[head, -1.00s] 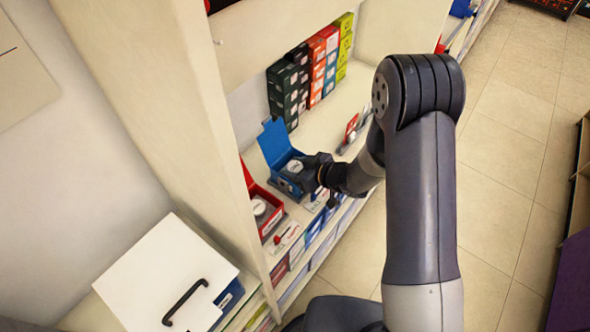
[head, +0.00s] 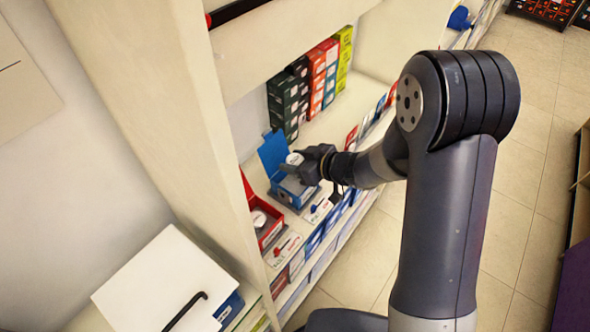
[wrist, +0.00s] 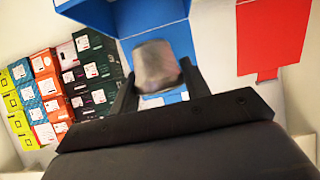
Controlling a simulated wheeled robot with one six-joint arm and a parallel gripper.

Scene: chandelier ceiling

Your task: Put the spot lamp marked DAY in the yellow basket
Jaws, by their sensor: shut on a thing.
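My gripper (head: 308,166) is shut on a spot lamp (head: 294,159), a short round thing with a pale face. The lamp is held just above an open blue box (head: 271,152) on the shelf. In the wrist view the lamp (wrist: 155,66) sits between the two fingers of my gripper (wrist: 158,82), blurred and greyish, with the blue box (wrist: 150,16) behind it. No DAY marking can be read on it. No yellow basket shows in either view.
An open red box (head: 262,222) with a round lamp in it stands on the shelf to the left. Stacked dark, orange and green boxes (head: 312,82) stand at the back. A shelf side panel (head: 165,100) rises at the left. The floor (head: 515,165) at the right is clear.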

